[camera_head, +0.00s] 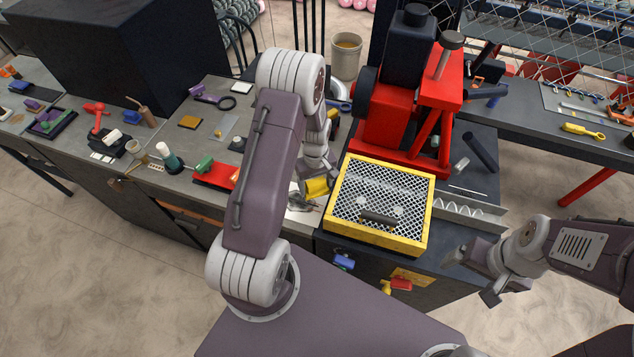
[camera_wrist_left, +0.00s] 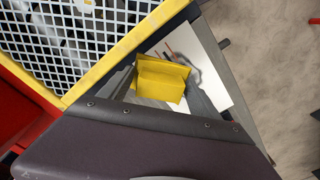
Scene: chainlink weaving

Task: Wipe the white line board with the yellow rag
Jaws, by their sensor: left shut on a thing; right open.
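My left gripper (camera_head: 309,188) is shut on the yellow rag (camera_head: 318,187), at the left side of the yellow-framed mesh box. In the left wrist view the folded yellow rag (camera_wrist_left: 162,80) sits between the two fingers. The white line board (camera_wrist_left: 212,62) shows behind the rag and fingers there, with dark marks on it. In the head view only part of the board (camera_head: 295,214) shows; my left arm and gripper hide the rest. I cannot tell whether the rag touches the board. My right gripper (camera_head: 478,277) is open and empty, at the right, off the bench's front edge.
The yellow-framed mesh box (camera_head: 349,236) stands right beside the left gripper. A red machine (camera_head: 390,130) stands behind it. A red tray (camera_head: 212,176) and small tools lie on the bench to the left. A beige bin (camera_head: 346,62) is at the back.

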